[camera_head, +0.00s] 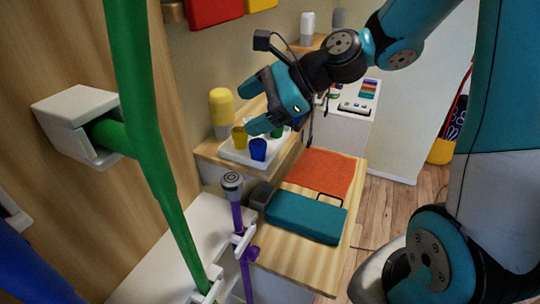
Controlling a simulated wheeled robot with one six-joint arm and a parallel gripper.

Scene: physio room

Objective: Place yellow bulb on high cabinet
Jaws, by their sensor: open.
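A bulb-shaped item with a rounded yellow top (220,98) and a grey lower part stands upright on a wooden-topped surface, left of centre. My gripper (247,108) is open and empty, with its teal fingers pointing left. In the picture the fingers are just right of the yellow bulb and above the tray; no contact shows, and the depth between them is hard to judge. Which piece of furniture is the high cabinet is not clear. A wooden-topped surface (309,42) at the back bears a white-topped item and a grey one.
A white tray (235,154) holds a yellow cup (239,138), a blue cup (258,150) and a partly hidden green one beneath my gripper. A lower wooden table bears an orange mat (322,172) and a teal case (305,217). A green pole (150,150) stands in the left foreground.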

